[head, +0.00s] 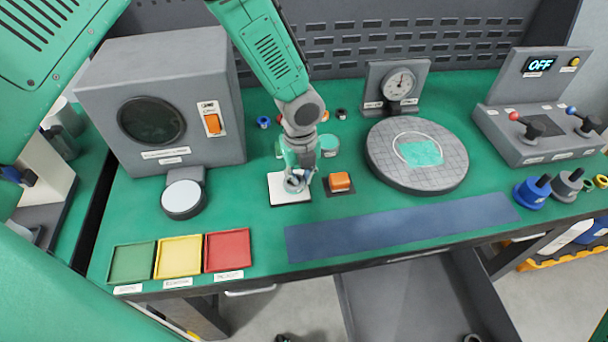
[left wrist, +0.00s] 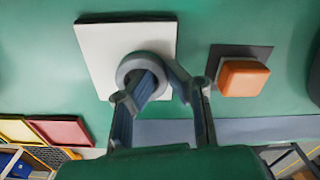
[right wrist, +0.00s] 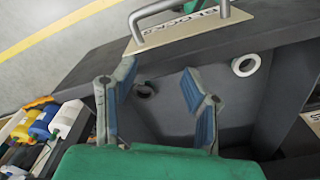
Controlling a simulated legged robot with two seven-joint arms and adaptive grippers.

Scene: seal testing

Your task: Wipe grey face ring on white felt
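Whether the ring touches the felt is hard to tell. My right gripper (right wrist: 158,85) is open and empty in the right wrist view, above an open drawer.
An orange button (head: 340,181) sits just right of the felt. A blue strip (head: 400,226) and green, yellow and red trays (head: 180,257) line the front. A round grey plate (head: 440,170) stands right. The drawer (head: 405,300) holds loose rings (right wrist: 246,65).

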